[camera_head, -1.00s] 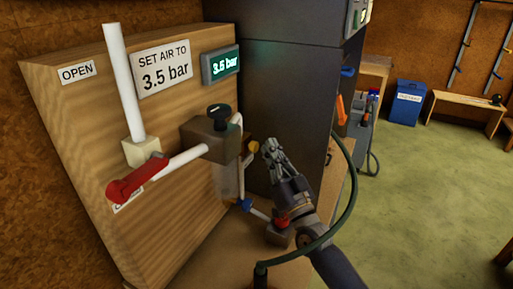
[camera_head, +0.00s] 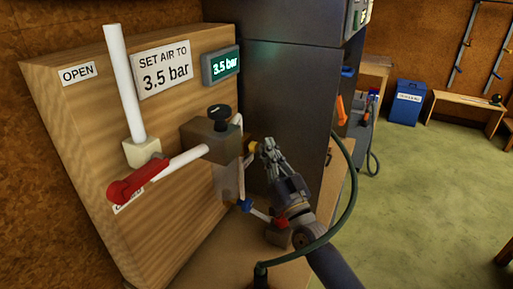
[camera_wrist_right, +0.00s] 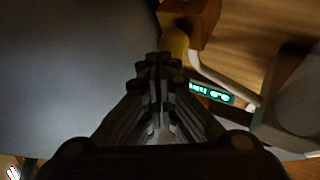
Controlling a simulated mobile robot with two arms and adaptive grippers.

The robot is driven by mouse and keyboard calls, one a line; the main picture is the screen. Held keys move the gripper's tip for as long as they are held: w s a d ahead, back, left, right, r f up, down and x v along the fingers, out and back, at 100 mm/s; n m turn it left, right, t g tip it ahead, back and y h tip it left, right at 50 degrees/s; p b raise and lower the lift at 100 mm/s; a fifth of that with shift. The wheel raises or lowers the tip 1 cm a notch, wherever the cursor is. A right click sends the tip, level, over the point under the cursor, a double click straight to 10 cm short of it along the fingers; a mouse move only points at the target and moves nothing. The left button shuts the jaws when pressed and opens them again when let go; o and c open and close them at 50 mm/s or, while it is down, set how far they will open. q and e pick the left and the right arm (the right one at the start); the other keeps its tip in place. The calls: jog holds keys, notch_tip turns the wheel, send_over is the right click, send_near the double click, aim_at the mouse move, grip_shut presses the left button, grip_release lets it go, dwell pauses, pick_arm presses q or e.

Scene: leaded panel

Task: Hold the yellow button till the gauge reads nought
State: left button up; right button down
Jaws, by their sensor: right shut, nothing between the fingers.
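The yellow button (camera_head: 253,146) sticks out on the right of the brown valve block (camera_head: 208,142) and is partly hidden by my fingers. My right gripper (camera_head: 267,146) is shut and empty, its fingertips right beside the button. In the right wrist view the fingertips (camera_wrist_right: 160,62) lie just below the yellow button (camera_wrist_right: 174,43); whether they touch it I cannot tell. A lit green display (camera_wrist_right: 212,92) in the right wrist view is turned over and hard to read. My left gripper is not in view.
The red lever (camera_head: 137,180) and white pipes are on the wooden panel (camera_head: 75,130), left of the valve block. A dark cabinet (camera_head: 285,90) stands close behind my gripper. A green hose (camera_head: 352,190) loops around the right of my arm.

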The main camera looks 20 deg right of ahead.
jog(key=shift+w+a, duration=0.4)
dwell(3.0)
jog(key=shift+s+d, duration=0.1)
dwell(0.8)
jog(key=shift+s+d, duration=0.6)
jog(key=shift+s, duration=0.05)
jog(key=s+d, duration=0.1)
jog(key=s, duration=0.1)
jog(key=s+d, duration=0.1)
jog(key=d, duration=0.1)
jog(key=shift+s+d+p, duration=0.15)
jog(key=shift+s+p, duration=0.2)
dwell(0.4)
